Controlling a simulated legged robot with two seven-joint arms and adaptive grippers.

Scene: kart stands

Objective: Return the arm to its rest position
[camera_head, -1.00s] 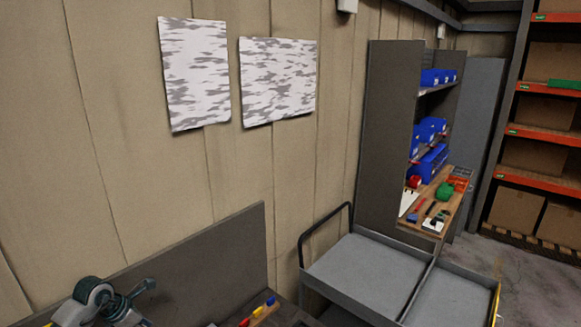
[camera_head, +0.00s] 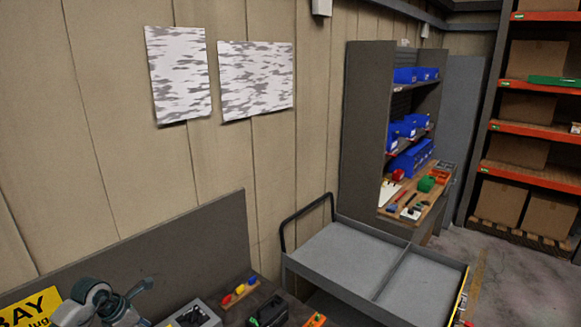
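My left gripper (camera_head: 128,300) shows at the bottom left, as grey and dark jointed parts cut off by the frame's lower edge. It appears in front of the workbench with the grey back panel (camera_head: 170,245). I cannot tell whether its fingers are open or shut, and I see nothing clearly held in it. My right arm and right gripper are out of view.
The bench holds a yellow sign (camera_head: 30,308), a grey box (camera_head: 195,316) and a rack with coloured pieces (camera_head: 240,293). A grey cart (camera_head: 340,262) with empty trays stands right. Behind it are a workstation with blue bins (camera_head: 412,157) and orange shelving (camera_head: 535,130).

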